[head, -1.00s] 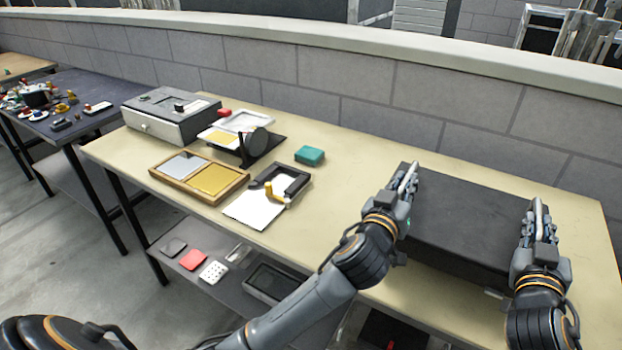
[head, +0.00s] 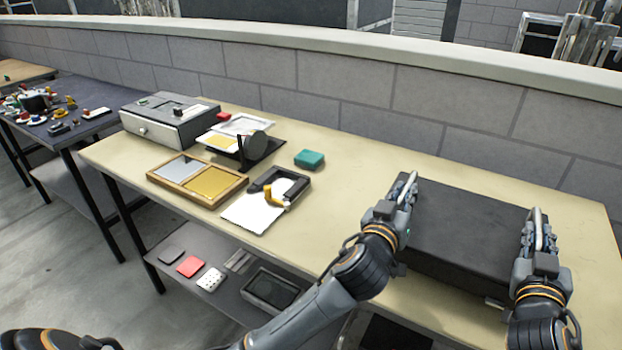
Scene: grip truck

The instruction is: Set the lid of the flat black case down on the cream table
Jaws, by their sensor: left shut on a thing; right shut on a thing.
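The flat black case (head: 465,230) lies at the right part of the cream table (head: 345,215), its dark top facing up. I cannot tell whether the lid is apart from the lower part. My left gripper (head: 409,183) is shut on the left edge of the black case or its lid. My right gripper (head: 537,222) is shut on the right edge of it. The arms hide parts of the front corners, so the exact grip points are hard to see.
A teal box (head: 309,159), a black frame with a yellow part (head: 281,187), a white sheet (head: 252,212) and a wooden two-part tray (head: 197,179) stand to the left. A grey box (head: 169,119) is further left. Cream table is bare between the teal box and my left gripper. A wall runs behind.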

